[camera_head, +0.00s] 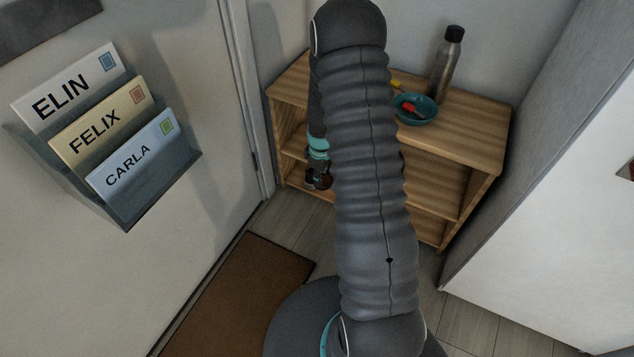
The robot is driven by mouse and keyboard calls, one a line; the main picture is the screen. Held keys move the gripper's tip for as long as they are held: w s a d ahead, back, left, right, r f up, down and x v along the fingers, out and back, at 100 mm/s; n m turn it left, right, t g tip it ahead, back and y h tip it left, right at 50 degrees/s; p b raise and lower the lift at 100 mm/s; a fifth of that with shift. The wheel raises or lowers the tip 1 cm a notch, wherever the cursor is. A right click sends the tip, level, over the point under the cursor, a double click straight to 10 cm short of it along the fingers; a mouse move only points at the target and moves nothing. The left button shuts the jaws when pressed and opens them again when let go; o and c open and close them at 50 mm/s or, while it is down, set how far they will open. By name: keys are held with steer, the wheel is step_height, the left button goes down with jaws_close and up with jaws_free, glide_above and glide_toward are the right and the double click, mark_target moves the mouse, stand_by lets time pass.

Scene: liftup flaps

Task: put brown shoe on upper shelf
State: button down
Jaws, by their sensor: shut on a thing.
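The wooden shelf unit (478,150) stands against the back wall, with a top board and two shelf boards below it. The upper shelf (437,184) inside it shows to the right of my arm and looks bare there. My gripper (318,178) points down at the left part of the unit, in front of its open side. It is shut on a small dark brown thing (326,183), seemingly the brown shoe. Most of that thing is hidden behind my arm, so I cannot tell whether it touches a shelf.
A teal bowl (417,113) with small colored things and a metal bottle (446,66) stand on the top board. A white cabinet (555,230) is at the right. A door with a name-card holder (150,195) is at the left. A brown mat (235,300) lies on the floor.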

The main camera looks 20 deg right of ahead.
steer(key=shift+w+d+f, duration=0.15)
steer(key=shift+w+d, duration=1)
steer(key=shift+d, duration=0.3)
steer(key=shift+w+d+f+b, duration=0.1)
steer(key=shift+f+b, duration=0.4)
steer(key=shift+f, duration=0.1)
steer(key=c, duration=1)
jaws_free()
steer(key=shift+o, duration=0.2)
step_height(320, 180, up, 12)
